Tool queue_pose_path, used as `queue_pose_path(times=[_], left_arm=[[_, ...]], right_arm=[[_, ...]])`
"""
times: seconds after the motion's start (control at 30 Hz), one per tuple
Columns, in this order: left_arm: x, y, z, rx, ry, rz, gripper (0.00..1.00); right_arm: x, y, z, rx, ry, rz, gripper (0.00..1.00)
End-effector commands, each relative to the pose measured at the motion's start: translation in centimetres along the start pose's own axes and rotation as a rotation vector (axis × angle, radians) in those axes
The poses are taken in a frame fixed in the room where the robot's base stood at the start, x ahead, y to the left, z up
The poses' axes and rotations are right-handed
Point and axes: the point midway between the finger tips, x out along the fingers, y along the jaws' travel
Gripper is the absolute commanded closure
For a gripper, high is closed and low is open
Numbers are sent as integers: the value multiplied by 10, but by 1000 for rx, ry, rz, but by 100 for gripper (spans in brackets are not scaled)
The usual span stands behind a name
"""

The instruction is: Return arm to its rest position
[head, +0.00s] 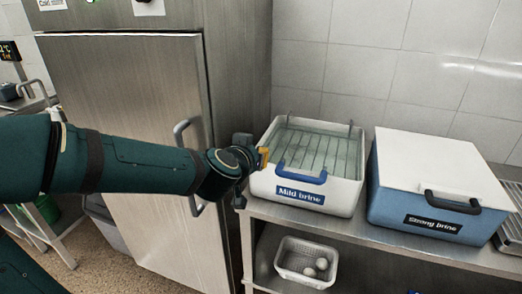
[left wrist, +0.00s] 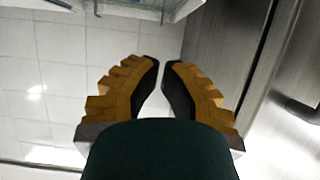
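My left arm reaches in from the left in the head view. Its gripper (head: 262,158) is beside the left wall of the white tub labelled "Mild brine" (head: 318,196), in front of the steel cabinet's right edge. I cannot tell whether it touches the tub. In the left wrist view the two yellow-and-black fingers of the left gripper (left wrist: 163,64) have their tips almost together, with a thin gap and nothing between them. My right gripper is in neither view.
A white basket (head: 310,253) with pale round items is underneath. A steel cabinet (head: 130,95) stands left.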

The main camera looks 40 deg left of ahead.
Motion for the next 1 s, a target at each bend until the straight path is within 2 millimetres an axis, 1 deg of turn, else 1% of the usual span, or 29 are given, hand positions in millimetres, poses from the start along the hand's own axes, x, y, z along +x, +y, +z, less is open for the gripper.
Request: queue_pose_path(times=[0.1, 0.27, 0.37, 0.47, 0.57, 0.6, 0.67, 0.7, 0.73, 0.87, 0.9, 0.97, 1.0], left_arm=[[-2, 0, 0, 0, 0, 0, 100], [-1, 2, 2, 3, -4, 2, 100], [6, 11, 11, 18, -29, 13, 100], [21, 30, 34, 45, -86, 40, 100], [39, 56, 70, 70, -170, 80, 100], [45, 66, 87, 77, -208, 98, 100], [53, 81, 114, 84, -268, 126, 100], [57, 90, 132, 87, -310, 144, 100], [60, 97, 147, 88, -343, 159, 100], [65, 124, 213, 79, -491, 218, 100], [64, 132, 234, 73, -540, 237, 100], [60, 144, 266, 59, -616, 264, 100], [56, 151, 287, 48, -668, 281, 100]], right_arm=[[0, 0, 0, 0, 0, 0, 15], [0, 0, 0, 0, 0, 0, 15], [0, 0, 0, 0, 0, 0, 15], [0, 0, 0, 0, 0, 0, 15], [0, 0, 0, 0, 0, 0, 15], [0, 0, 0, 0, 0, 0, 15], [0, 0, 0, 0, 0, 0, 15], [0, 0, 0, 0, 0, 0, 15], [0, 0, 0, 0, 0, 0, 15], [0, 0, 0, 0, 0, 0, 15], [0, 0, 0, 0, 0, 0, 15], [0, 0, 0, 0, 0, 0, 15], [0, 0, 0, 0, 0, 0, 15]])
